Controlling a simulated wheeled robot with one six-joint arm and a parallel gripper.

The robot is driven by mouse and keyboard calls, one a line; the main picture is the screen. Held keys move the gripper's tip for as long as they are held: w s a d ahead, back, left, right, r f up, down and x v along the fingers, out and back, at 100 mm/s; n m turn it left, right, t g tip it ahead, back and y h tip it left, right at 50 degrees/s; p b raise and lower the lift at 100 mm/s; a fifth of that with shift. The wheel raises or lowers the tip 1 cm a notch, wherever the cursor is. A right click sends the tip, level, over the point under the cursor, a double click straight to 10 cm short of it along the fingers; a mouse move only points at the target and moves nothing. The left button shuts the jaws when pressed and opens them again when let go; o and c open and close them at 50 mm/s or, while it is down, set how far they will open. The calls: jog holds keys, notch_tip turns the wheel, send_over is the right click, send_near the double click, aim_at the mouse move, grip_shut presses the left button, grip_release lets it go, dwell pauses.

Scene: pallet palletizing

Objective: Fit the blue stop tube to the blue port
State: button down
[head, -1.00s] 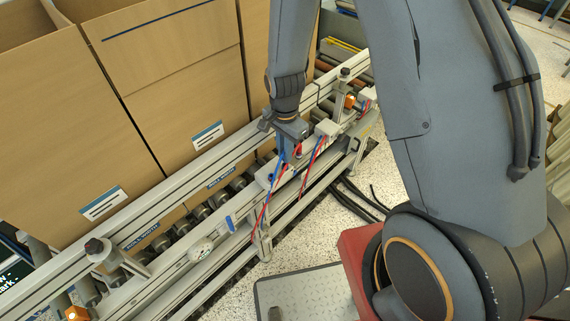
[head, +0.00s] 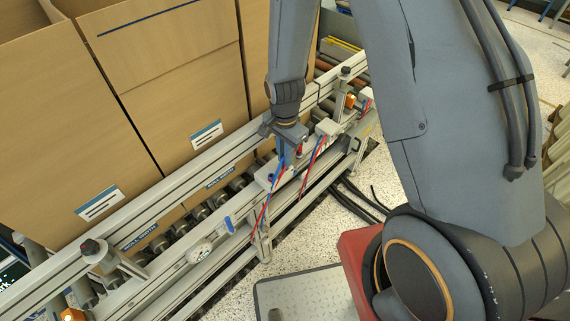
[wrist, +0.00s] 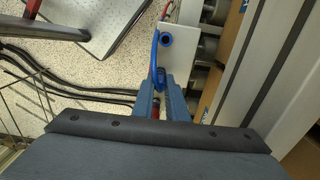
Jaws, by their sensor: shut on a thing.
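My gripper (wrist: 161,84) is shut on the blue stop tube (wrist: 155,70), with its blue fingers around it. In the wrist view the tube runs up from the fingers beside a white box (wrist: 176,28). In the head view my gripper (head: 286,143) points down over the box (head: 268,177) on the conveyor's side rail, and hides much of the tube and port.
Red and blue tubes (head: 313,158) hang from a second box (head: 327,128) farther along the rail. Tall cartons (head: 170,85) stand along the roller conveyor (head: 186,225). Black cables (head: 352,200) lie on the floor. A grey plate (head: 305,290) is in front.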

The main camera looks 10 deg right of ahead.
jog(key=shift+f, duration=0.1)
dwell(0.6)
jog(key=c, duration=1.7)
grip_release()
notch_tip(320, 180, up, 7)
jog(key=shift+r+b, duration=0.1)
jog(key=shift+b, duration=0.7)
jog(key=shift+r, duration=0.35)
